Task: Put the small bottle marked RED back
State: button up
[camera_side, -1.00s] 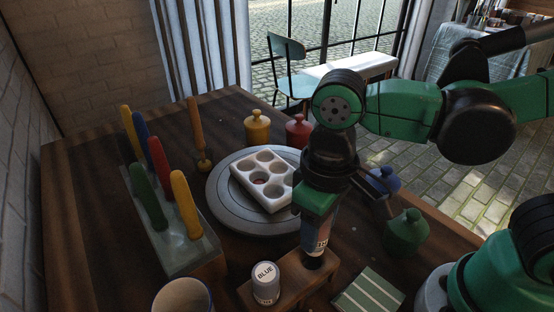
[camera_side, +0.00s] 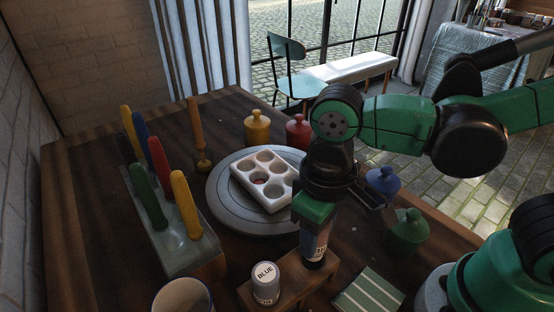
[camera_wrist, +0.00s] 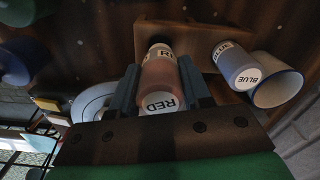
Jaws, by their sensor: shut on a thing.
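The small bottle marked RED (camera_wrist: 160,74) is upright between the two fingers of my gripper (camera_wrist: 160,88), its lettered cap toward the wrist camera. My gripper is shut on it. In the side view the bottle (camera_side: 316,246) shows below my gripper, over the right end of the wooden rack (camera_side: 290,290). The rack also shows in the wrist view (camera_wrist: 196,36). The bottle's lower end is at the rack; I cannot tell whether it is fully seated. The bottle marked BLUE (camera_side: 265,283) stands at the rack's left end.
A cup (camera_side: 183,297) stands left of the rack, and a striped green pad (camera_side: 369,292) lies to its right. A white palette (camera_side: 249,182) rests on the round grey wheel (camera_side: 222,205) behind. A green lidded pot (camera_side: 406,232) and a blue one (camera_side: 383,181) stand right.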

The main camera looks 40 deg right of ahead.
jog(key=shift+f, duration=0.1)
jog(key=shift+f, duration=1.5)
jog(key=o, duration=1.2)
jog(key=shift+o, duration=0.2)
jog(key=shift+r, duration=3.55)
